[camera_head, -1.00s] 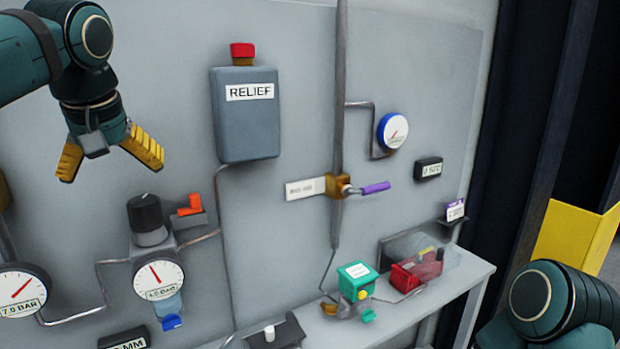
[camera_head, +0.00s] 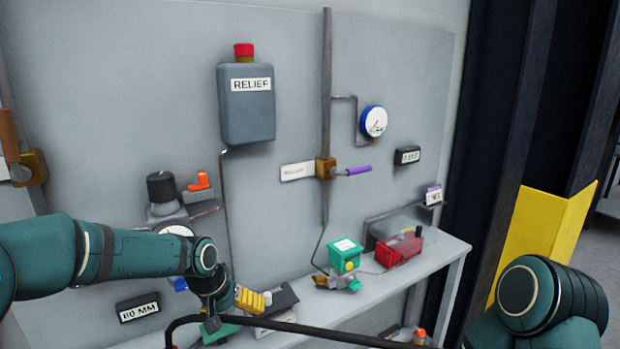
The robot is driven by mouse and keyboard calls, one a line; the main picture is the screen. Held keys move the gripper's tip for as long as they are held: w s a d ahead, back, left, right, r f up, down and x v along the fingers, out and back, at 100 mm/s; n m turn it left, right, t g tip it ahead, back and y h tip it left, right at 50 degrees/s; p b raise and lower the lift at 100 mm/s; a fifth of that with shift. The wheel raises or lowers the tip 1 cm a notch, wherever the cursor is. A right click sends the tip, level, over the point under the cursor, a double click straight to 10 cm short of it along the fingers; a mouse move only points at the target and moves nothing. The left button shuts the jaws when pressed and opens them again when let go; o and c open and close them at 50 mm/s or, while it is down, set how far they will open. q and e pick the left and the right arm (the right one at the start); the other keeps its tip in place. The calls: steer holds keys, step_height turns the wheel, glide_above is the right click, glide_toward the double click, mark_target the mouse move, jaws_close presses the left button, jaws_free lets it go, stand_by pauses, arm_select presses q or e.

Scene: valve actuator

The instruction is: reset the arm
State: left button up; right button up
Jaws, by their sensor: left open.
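My left arm reaches in from the left, and my left gripper (camera_head: 232,312) hangs low in front of the bench, pointing down. It is open. The valve panel (camera_head: 410,80) holds a grey RELIEF box (camera_head: 247,110) with a red top, a brass valve with a purple handle (camera_head: 358,170) and a blue-rimmed gauge (camera_head: 374,121).
A dark rail (camera_head: 300,327) crosses the lower foreground. A yellow panel (camera_head: 535,240) stands at right.

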arm_select(q)
steer(key=s+d+f+h, duration=0.1)
steer(key=s+d+f, duration=0.1)
steer(key=f, duration=0.4)
steer(key=s+d+f, duration=0.2)
steer(key=f, duration=0.4)
steer(key=s+d+f+n+g+b, duration=0.1)
steer(key=s+d+f, duration=0.1)
steer(key=s+f, duration=1.4)
steer(key=shift+s, duration=0.7)
